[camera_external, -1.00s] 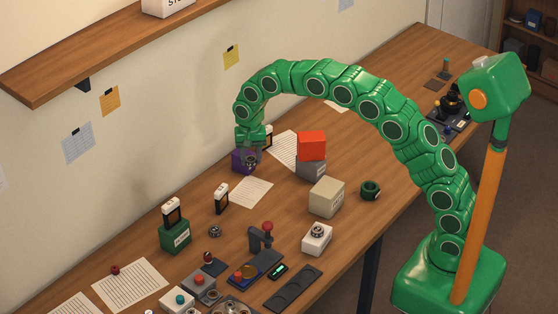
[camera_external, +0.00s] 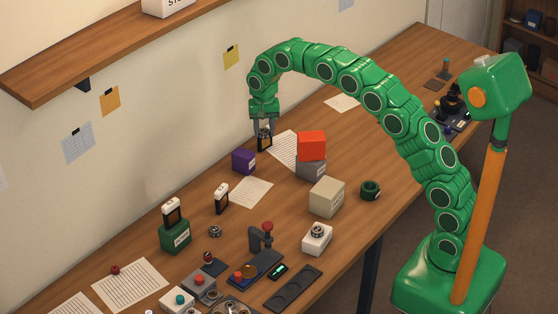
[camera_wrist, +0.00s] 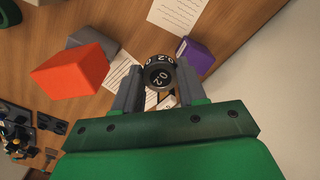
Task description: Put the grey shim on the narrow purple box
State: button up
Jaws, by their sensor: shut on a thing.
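The purple box (camera_external: 243,161) stands on the table near the wall, its top bare; it also shows in the wrist view (camera_wrist: 196,57). My gripper (camera_external: 264,131) is up and to the right of the box, apart from it. In the wrist view, my gripper (camera_wrist: 156,80) is shut on a dark round piece marked 0.2, which looks like the grey shim (camera_wrist: 158,72). In the external view the held piece is small and hard to tell from the black-framed item behind or below it.
A red block (camera_external: 311,146) rests on a grey box (camera_external: 311,170) right of my gripper. Paper sheets (camera_external: 250,192) lie nearby. The wall is close behind.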

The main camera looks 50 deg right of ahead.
jog(key=w+f, duration=0.2)
jog(key=w, duration=0.3)
send_over(243, 153)
jog(key=shift+s+f, duration=0.2)
jog(key=shift+f, duration=1.1)
jog(key=shift+s+f, duration=0.15)
jog(key=shift+f, duration=1.15)
jog(key=shift+w+f, duration=0.25)
jog(key=shift+f, duration=1.65)
jog(key=shift+f, duration=0.1)
jog(key=o, duration=1)
jog(key=shift+o, duration=0.2)
